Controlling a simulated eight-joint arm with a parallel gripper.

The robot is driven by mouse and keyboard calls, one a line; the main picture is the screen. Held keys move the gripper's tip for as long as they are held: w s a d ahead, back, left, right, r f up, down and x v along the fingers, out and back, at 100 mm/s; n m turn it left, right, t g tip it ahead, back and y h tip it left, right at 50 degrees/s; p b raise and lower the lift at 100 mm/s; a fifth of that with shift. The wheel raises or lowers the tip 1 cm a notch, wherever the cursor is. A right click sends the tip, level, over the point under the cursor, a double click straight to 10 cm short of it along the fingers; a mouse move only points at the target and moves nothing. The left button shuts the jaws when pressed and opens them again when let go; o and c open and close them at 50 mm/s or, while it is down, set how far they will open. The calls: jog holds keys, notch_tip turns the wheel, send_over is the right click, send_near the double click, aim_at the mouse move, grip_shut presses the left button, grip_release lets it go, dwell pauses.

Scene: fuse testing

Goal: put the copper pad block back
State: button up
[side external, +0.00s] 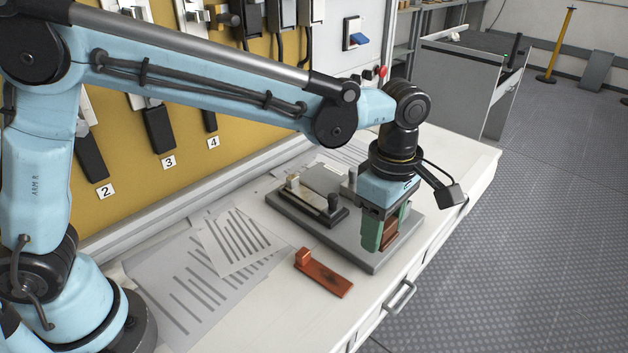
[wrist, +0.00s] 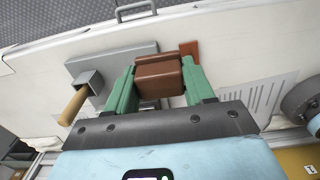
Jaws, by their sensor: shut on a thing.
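The copper pad block (side external: 390,233) is a reddish-brown block held between the green fingers of my gripper (side external: 387,232). The wrist view shows it (wrist: 160,76) gripped from both sides, with its top face and a step along it in view. My gripper (wrist: 158,85) points down over the right end of a grey base plate (side external: 300,215). I cannot tell whether the block touches the plate; its underside is hidden. An orange-red plate with a small raised block at one end (side external: 325,275) lies on the bench, in front of the base plate.
Printed striped sheets (side external: 235,243) lie to the left on the white bench. A panel with numbered switches (side external: 180,130) stands behind. The bench's front edge has a drawer handle (side external: 401,297).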

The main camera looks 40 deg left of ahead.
jog(key=w+a+f, duration=0.1)
jog(key=w, duration=0.1)
jog(key=w+a+f, duration=0.1)
jog(key=a+f, duration=0.1)
jog(key=w+a+f, duration=0.1)
jog(key=w, duration=0.1)
jog(key=shift+w+a+f, duration=0.25)
jog(key=shift+w, duration=0.1)
jog(key=shift+f, duration=1.9)
jog(key=shift+f, duration=0.3)
